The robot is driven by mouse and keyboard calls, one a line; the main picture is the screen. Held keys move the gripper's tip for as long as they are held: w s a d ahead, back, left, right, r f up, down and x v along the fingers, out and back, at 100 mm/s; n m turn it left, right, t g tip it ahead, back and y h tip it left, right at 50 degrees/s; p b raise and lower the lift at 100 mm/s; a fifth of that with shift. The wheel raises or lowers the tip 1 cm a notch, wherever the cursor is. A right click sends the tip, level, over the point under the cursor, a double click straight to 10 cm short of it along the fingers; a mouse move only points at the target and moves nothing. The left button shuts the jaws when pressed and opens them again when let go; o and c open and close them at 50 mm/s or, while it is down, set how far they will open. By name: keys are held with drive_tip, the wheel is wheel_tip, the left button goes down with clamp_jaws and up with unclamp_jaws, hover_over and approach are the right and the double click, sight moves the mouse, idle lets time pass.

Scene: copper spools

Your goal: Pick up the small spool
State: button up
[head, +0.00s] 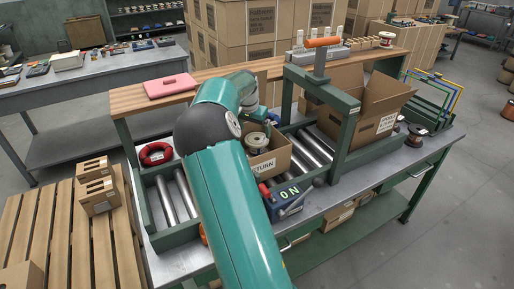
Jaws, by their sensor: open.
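A pale spool (256,142) sits in the open carton marked RETURN (264,166) on the roller conveyor. Another spool with pale flanges (386,39) is on the raised back shelf. I cannot tell for sure which is the small spool. My gripper (262,122) is above the carton, close over the pale spool, and is open. My arm partly hides it, and its fingertips are hard to make out. I cannot tell whether it touches the spool.
A green press frame with an orange handle (323,42) stands right of the carton, before a larger open box (369,100). A blue control box (288,198) is in front. A red ring (155,153) lies left. A pink case (170,86) is on the shelf.

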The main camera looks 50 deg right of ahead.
sight(256, 136)
drive_tip(key=x, duration=0.5)
drive_tip(key=shift+d+f, duration=0.15)
drive_tip(key=shift+d, duration=0.05)
drive_tip(key=shift+c, duration=0.4)
drive_tip(key=c, duration=1.1)
